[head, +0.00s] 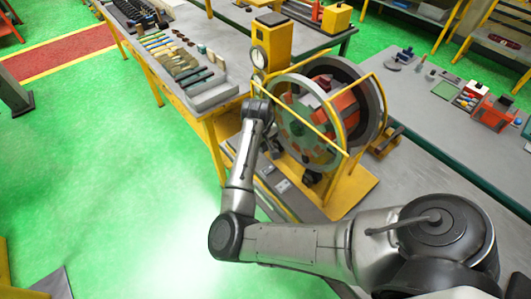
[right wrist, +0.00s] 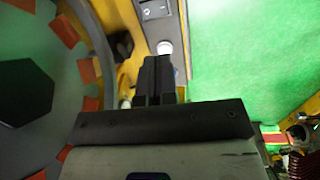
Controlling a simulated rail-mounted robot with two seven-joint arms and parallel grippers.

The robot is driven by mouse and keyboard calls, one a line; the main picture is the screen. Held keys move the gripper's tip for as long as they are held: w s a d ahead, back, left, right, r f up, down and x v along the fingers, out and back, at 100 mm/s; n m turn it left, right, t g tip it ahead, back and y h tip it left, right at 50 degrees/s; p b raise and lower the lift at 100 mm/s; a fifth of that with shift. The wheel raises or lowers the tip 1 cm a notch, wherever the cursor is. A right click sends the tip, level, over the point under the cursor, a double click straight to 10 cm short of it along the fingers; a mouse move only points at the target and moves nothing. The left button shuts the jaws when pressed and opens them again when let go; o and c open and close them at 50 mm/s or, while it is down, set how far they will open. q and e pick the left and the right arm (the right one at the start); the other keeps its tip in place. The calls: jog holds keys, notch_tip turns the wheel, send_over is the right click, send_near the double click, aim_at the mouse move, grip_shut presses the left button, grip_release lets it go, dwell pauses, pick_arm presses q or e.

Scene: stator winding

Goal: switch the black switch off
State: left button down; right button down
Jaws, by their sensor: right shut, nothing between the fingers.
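The winding machine (head: 338,182) has a yellow frame, a large grey ring and a green-orange stator. On its base, low in front, are small grey plates (head: 283,186). I cannot make out for certain which small part is the black switch. In the right wrist view, a grey plate (right wrist: 155,9) and a pale round part (right wrist: 165,47) lie just past my right gripper (right wrist: 159,62). That gripper is shut and empty, fingers together, beside the machine's ring (right wrist: 82,95). In the head view its fingers are hidden by my wrist. My left gripper is out of view.
A grey workbench (head: 212,97) with tools and blocks stands left of the machine. A yellow column with a dial gauge (head: 258,57) rises behind my wrist. Another bench (head: 435,110) with small parts is at right.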

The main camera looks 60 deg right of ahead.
jog(key=shift+w+d+r+m+g+y+p, duration=0.1)
jog(key=shift+w+d+m+g+y+p, duration=0.3)
jog(key=shift+m, duration=5.5)
jog(key=shift+w+d+r+m+g+y+p, duration=0.25)
jog(key=shift+d+m+g+p, duration=0.4)
jog(key=shift+m, duration=5.25)
jog(key=shift+w+d+f+m+g+y+p, duration=0.15)
jog(key=shift+w+d+m+g+p, duration=0.4)
jog(key=shift+m, duration=5.35)
jog(key=shift+s+d+b, duration=0.15)
jog(key=shift+d+b, duration=0.05)
jog(key=shift+b, duration=0.1)
jog(key=p, duration=0.2)
send_near(271, 168)
jog(key=x, duration=0.5)
jog(key=shift+s+a+r, duration=0.1)
jog(key=shift+s+a, duration=0.05)
jog(key=shift+s, duration=0.2)
jog(key=shift+f, duration=0.85)
